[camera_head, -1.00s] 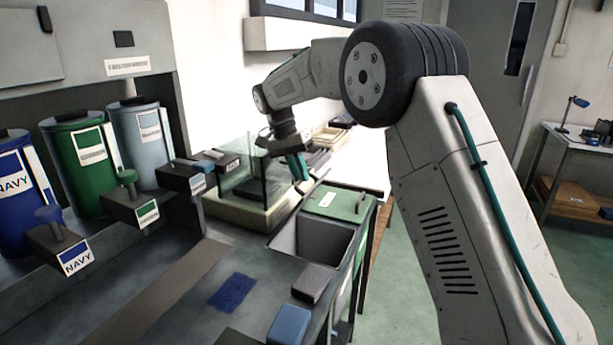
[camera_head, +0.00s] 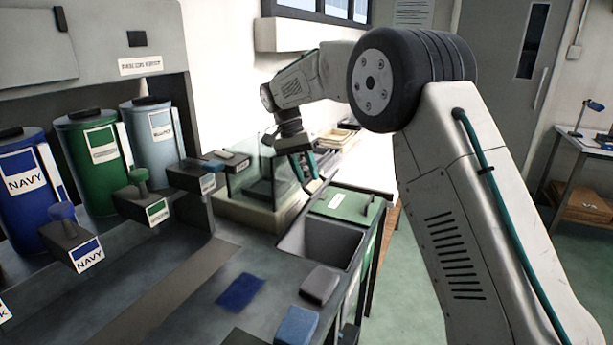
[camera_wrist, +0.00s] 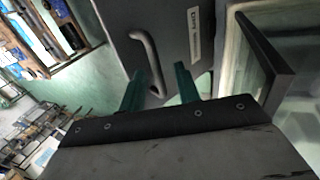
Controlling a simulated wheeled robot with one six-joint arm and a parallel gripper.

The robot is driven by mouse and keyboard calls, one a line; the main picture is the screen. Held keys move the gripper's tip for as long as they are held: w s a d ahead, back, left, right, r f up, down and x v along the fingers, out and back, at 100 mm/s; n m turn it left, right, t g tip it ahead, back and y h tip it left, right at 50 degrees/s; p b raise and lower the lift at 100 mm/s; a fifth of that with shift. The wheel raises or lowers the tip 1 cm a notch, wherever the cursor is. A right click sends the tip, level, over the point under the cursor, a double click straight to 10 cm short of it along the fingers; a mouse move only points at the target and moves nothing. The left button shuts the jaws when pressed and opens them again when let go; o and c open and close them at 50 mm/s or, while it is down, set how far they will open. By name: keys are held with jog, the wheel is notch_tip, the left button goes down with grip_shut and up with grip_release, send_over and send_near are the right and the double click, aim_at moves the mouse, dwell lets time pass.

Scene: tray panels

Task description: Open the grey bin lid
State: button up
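The grey bin lid (camera_wrist: 172,22) is a dark grey panel with a small label and a bent bar handle (camera_wrist: 150,62), seen in the wrist view. It looks closed. My gripper (camera_wrist: 160,78) is open, its two teal fingers apart, with the lower end of the handle appearing between them. I cannot tell whether the fingers touch the handle. In the head view my gripper (camera_head: 304,168) hangs beside the glass case, beyond the green lid (camera_head: 343,205); the grey lid is hard to make out there.
The glass case (camera_head: 258,180) stands close to my gripper; its dark-edged panel (camera_wrist: 262,60) is at the right in the wrist view. An open bin (camera_head: 322,240) is nearer. Navy, green and pale canisters (camera_head: 150,135) stand at the left. Open floor lies to the right.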

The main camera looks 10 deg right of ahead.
jog(key=v, duration=0.6)
jog(key=shift+a+r, duration=0.2)
